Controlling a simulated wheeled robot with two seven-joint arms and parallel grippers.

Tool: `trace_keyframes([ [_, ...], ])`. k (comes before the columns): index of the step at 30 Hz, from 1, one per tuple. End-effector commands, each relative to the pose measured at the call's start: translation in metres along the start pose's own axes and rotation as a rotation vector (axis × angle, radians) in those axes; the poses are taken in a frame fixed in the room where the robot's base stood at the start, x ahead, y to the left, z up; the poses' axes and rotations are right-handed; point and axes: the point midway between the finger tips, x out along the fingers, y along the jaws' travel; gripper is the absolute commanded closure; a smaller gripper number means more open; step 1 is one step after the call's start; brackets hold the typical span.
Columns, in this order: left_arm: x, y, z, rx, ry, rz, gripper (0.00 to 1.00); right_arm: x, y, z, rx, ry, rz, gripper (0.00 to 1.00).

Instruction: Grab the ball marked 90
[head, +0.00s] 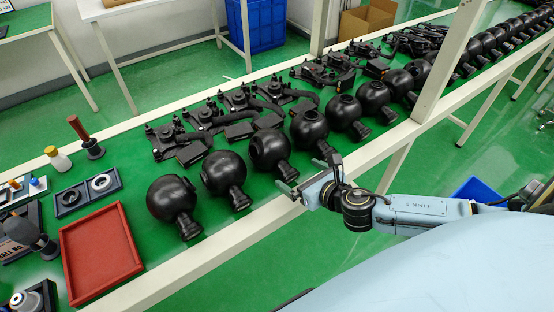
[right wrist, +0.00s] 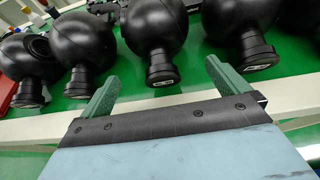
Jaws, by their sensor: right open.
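Several black balls with short necks stand in a row along the near edge of the green table. The number 90 is not readable on any of them; small pale labels on the neck ends in the right wrist view are too small to read. My right gripper (head: 304,172) is open and empty at the table's near edge, by the neck of the third ball from the left (head: 270,150). In the right wrist view, one ball (right wrist: 152,25) has its neck ahead of and between my open fingers (right wrist: 162,76), and another ball (right wrist: 238,20) is to the right. My left gripper is not in view.
A pale rail (head: 215,252) runs along the near edge of the green table. Black gimbal arm assemblies (head: 240,104) lie behind the balls. A red tray (head: 100,252), dark square holders (head: 103,184) and small bottles are at the left. A pale post (head: 450,62) rises right of my gripper.

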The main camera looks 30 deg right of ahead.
Motion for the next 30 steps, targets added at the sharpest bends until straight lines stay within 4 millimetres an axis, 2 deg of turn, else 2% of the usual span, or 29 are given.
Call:
trace_keyframes([
  [3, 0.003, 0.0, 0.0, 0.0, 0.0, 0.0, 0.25, 0.021, 0.0, 0.0, 0.003, -0.003, -0.002, 0.0],
  [11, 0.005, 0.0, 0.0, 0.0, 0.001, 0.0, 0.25, 0.039, 0.001, 0.0, 0.004, -0.001, -0.001, 0.0],
  [21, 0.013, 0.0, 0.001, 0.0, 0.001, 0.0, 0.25, 0.084, 0.003, -0.001, 0.006, 0.0, -0.001, 0.0],
  [30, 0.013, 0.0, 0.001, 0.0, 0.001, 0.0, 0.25, 0.087, 0.003, -0.001, 0.004, 0.001, -0.001, 0.01],
])
